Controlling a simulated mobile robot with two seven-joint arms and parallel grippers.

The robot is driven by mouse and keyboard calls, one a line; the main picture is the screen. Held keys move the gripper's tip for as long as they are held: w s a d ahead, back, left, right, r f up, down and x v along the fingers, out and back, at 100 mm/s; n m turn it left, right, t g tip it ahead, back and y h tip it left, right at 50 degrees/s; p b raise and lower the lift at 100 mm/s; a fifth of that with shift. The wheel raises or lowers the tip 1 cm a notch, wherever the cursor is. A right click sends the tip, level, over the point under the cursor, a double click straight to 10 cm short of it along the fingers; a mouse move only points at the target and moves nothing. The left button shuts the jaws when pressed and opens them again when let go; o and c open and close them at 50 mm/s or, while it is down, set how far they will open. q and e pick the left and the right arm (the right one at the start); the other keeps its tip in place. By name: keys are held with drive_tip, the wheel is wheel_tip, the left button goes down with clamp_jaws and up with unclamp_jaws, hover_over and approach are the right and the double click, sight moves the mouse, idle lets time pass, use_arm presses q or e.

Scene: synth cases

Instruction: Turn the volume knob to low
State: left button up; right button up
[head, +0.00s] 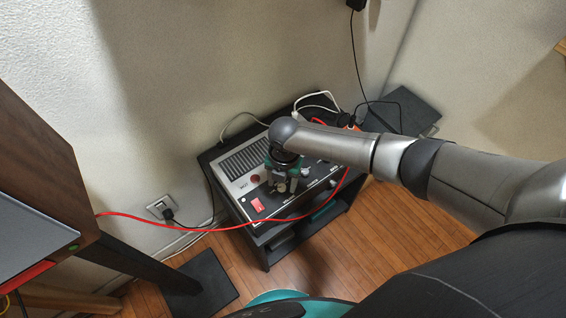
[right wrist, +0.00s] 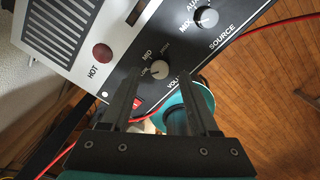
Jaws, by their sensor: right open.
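In the head view my right gripper (head: 281,187) is over the panel of the device (head: 246,185) and partly hides the controls. My left gripper is not in view.
The source knob (right wrist: 206,18) and a red HOT lamp (right wrist: 102,53) are near the volume knob. A red switch (head: 257,205) is on the panel's front left. A red cable (head: 160,221) crosses the device's front edge. The device stands on a dark stand (head: 268,258) by the wall.

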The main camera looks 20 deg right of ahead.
sight(284, 189)
wheel_tip(284, 189, up, 14)
drive_tip(key=p, duration=0.3)
drive_tip(key=shift+s+d+f+p, duration=0.15)
drive_tip(key=shift+d+f+p, duration=0.05)
drive_tip(key=shift+p, duration=0.1)
